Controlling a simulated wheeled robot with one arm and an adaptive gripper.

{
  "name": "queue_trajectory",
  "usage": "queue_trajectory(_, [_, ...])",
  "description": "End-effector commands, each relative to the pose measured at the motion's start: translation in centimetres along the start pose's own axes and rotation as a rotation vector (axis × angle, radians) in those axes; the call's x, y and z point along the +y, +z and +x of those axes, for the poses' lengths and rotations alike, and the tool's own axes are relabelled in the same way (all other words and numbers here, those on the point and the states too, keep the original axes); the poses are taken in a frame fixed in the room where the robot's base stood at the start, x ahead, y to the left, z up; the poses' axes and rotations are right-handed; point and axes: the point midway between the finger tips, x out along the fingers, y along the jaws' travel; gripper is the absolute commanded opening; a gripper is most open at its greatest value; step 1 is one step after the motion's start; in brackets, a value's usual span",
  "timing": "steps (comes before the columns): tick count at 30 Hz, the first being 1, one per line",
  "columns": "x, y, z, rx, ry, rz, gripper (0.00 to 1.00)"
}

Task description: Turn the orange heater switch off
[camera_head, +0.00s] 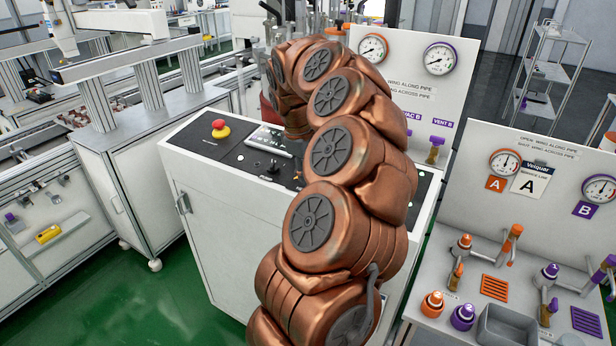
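My arm rises from the bottom of the view, bends over and reaches down towards that panel. The end of my arm, with my gripper, is mostly hidden behind my own links near the panel's middle. I cannot see its fingertips or whether they touch anything. A small black knob (272,166) stands on the panel, left of my arm.
A red emergency stop button (220,128) on a yellow base stands on the panel's left. A white gauge board (412,75) rises behind the cabinet. A bench at right holds orange and purple valves and a grey tray (507,328). Green floor (150,305) is clear at lower left.

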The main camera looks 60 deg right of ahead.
Motion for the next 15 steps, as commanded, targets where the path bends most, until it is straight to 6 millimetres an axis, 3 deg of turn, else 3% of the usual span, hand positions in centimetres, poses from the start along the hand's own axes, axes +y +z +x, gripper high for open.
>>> queue_trajectory(15, [0.01, 0.02, -0.14, 0.000, 0.035, -0.401, 0.01])
